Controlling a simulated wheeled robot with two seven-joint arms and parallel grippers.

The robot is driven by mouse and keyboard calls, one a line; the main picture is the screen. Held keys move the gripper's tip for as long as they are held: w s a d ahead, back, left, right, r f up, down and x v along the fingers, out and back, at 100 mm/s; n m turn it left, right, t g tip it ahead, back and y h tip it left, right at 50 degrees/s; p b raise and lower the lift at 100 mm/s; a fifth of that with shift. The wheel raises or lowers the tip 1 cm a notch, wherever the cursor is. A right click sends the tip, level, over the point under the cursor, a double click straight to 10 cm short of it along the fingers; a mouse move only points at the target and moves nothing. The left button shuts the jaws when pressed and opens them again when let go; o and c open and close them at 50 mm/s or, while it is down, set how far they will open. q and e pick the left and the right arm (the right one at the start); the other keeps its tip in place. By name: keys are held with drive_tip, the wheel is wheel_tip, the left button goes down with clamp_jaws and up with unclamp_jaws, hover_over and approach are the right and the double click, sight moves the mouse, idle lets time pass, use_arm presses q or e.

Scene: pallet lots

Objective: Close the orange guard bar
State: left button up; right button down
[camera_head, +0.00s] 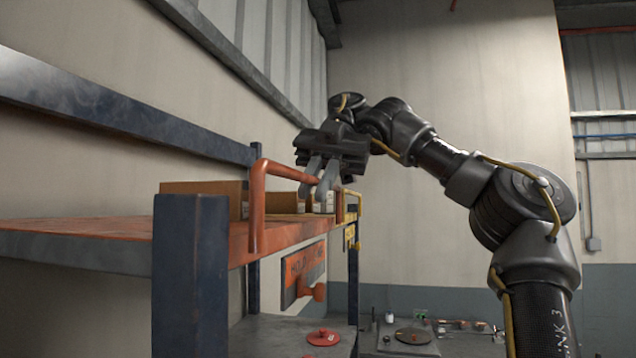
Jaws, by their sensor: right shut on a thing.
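The orange guard bar (257,208) stands at the front edge of the rack shelf, left of the middle. Its near post rises from the edge and bends into a top rail running away to the right. My right gripper (316,186) reaches in from the right, above the shelf edge, with its fingers pointing down. It is shut on the far part of the guard bar's top rail. The fingers hide the rail's far end, so I cannot tell how the bar sits there. My left gripper is not in view.
Cardboard boxes (205,188) stand on the orange shelf (90,240). A thick blue rack post (190,275) is close in front at left. A yellow bar (358,204) is beyond my gripper. A red round part (323,337) lies on a grey surface below.

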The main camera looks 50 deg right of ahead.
drive_tip(key=c, duration=1.8)
unclamp_jaws()
drive_tip(key=shift+w, duration=0.1)
drive_tip(key=shift+o, duration=0.2)
drive_tip(key=shift+s, duration=0.2)
